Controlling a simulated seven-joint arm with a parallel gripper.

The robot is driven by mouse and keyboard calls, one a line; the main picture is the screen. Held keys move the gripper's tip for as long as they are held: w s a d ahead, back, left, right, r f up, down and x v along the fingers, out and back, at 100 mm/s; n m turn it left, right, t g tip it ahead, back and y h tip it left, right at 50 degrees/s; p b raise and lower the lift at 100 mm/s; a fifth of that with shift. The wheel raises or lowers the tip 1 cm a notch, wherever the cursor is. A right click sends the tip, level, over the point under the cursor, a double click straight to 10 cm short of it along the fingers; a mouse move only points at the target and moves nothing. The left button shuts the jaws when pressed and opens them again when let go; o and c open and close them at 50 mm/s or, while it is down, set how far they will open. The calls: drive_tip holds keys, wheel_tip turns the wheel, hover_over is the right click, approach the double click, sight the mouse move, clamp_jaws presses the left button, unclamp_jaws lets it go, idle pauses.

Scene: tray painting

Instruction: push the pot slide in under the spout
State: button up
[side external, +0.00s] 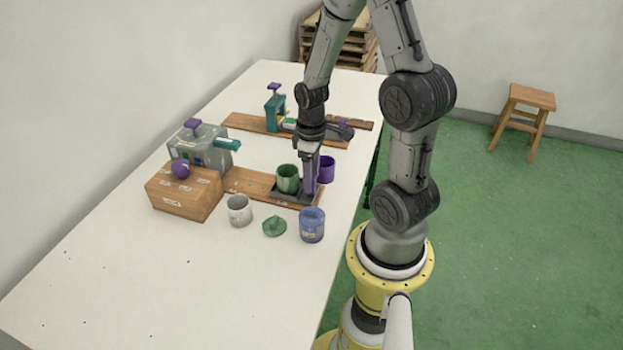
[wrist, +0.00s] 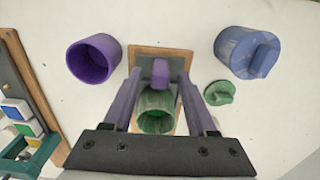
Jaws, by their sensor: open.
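The pot slide (side external: 282,198) is a dark plate at the near right end of a wooden board (side external: 247,182). A green pot (side external: 288,178) stands upright on it; the pot also shows in the wrist view (wrist: 156,112). The slide's purple handle (wrist: 160,72) shows between my open fingers in the wrist view. My gripper (side external: 311,190) points down beside the pot, at the slide's right end; contact with the handle cannot be told. A teal spout (side external: 226,144) juts from a grey machine (side external: 200,155) at the board's other end, with the pot well away from it.
A wooden box (side external: 184,196) with a purple knob stands before the machine. Around the slide are a white cup (side external: 239,211), a green lid (side external: 274,227), a blue lidded jar (side external: 312,226) and a purple cup (side external: 326,169). A teal press (side external: 275,113) stands behind. The table's front left is clear.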

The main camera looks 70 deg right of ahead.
drive_tip(key=shift+f, duration=0.6)
clamp_jaws()
idle(1.1)
